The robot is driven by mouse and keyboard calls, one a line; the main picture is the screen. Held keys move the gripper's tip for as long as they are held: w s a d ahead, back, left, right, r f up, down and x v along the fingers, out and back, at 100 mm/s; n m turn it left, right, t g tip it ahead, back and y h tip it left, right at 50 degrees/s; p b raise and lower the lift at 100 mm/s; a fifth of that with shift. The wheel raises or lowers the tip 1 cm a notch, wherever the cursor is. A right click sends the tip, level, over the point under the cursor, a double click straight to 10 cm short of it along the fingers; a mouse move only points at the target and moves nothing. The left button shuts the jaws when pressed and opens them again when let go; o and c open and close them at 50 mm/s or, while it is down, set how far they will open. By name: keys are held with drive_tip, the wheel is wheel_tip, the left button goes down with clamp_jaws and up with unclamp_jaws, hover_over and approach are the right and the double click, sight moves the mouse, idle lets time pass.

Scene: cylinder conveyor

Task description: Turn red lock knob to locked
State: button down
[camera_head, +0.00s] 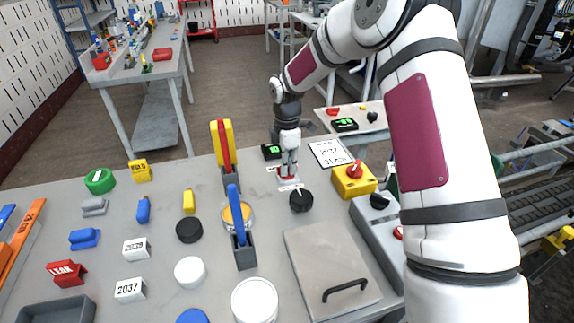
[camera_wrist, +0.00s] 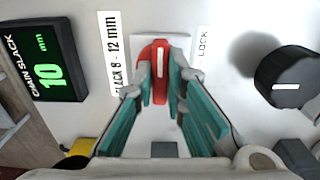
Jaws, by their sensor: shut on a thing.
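The red lock knob (camera_wrist: 158,52) stands on a white plate in the wrist view, with a white pointer line that runs up and down the picture. A LOCK label (camera_wrist: 203,43) lies just right of it, across the picture from the pointer line's direction. My gripper (camera_wrist: 161,85) has its teal fingers on either side of the knob and is shut on it. In the head view my gripper (camera_head: 289,158) points down at the table, and the red knob (camera_head: 288,175) shows only partly beneath it.
A black knob (camera_wrist: 290,80) stands right of the red one. A chain slack display (camera_wrist: 46,68) reading 10 mm is at left. In the head view a yellow box (camera_head: 345,187) with another red knob and a grey plate with handle (camera_head: 315,250) are close by.

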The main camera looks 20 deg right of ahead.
idle(0.3)
drive_tip(key=c, duration=1.6)
unclamp_jaws()
drive_tip(key=shift+c, duration=0.2)
drive_tip(key=shift+r, duration=0.1)
wheel_tip(320, 180, up, 12)
